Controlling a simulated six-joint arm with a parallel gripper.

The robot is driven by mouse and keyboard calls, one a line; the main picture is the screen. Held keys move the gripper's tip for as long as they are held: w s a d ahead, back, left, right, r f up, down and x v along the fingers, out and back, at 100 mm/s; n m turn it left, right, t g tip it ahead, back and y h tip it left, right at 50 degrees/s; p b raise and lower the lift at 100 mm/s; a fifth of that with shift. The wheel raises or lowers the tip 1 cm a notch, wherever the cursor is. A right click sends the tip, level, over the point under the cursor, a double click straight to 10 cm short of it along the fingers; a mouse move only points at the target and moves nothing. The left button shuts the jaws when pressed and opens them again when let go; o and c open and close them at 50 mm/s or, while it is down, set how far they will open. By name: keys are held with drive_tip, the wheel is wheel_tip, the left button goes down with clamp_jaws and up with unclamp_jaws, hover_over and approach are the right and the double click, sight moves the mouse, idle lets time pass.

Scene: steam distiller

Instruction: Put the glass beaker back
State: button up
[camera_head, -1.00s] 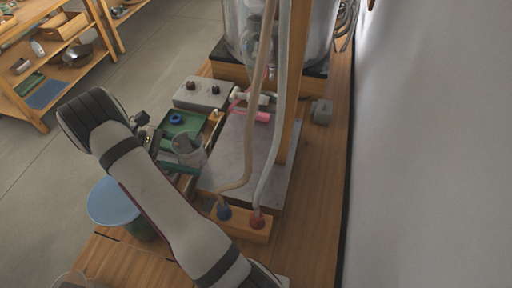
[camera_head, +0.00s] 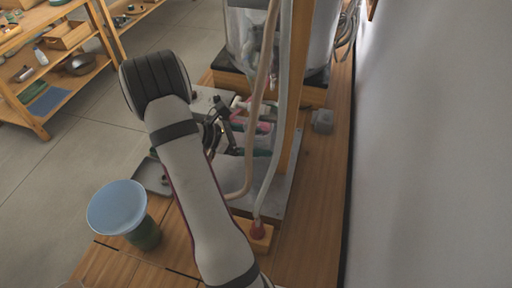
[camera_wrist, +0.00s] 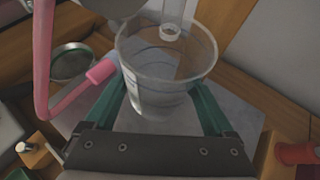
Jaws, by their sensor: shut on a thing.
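The clear glass beaker (camera_wrist: 150,100) is held upright between the two green fingers of my gripper (camera_wrist: 163,92) in the wrist view. Its open rim faces the camera and it looks empty. The lower end of a glass tube (camera_wrist: 172,22) shows at the far side of the beaker's rim. I cannot tell whether they touch. In the head view my gripper (camera_head: 226,138) is over the grey metal plate (camera_head: 271,195), beside the hoses. There the beaker is mostly hidden by the hoses and my arm.
A pink tube (camera_wrist: 100,72) runs close to the beaker's left side. Two hoses (camera_head: 275,130) and a wooden post (camera_head: 294,110) stand right of my gripper. A blue funnel-shaped top (camera_head: 117,205) on a green vessel is at front left. A grey tray (camera_head: 152,178) lies nearby.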

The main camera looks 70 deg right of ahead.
drive_tip(key=shift+f, duration=1.55)
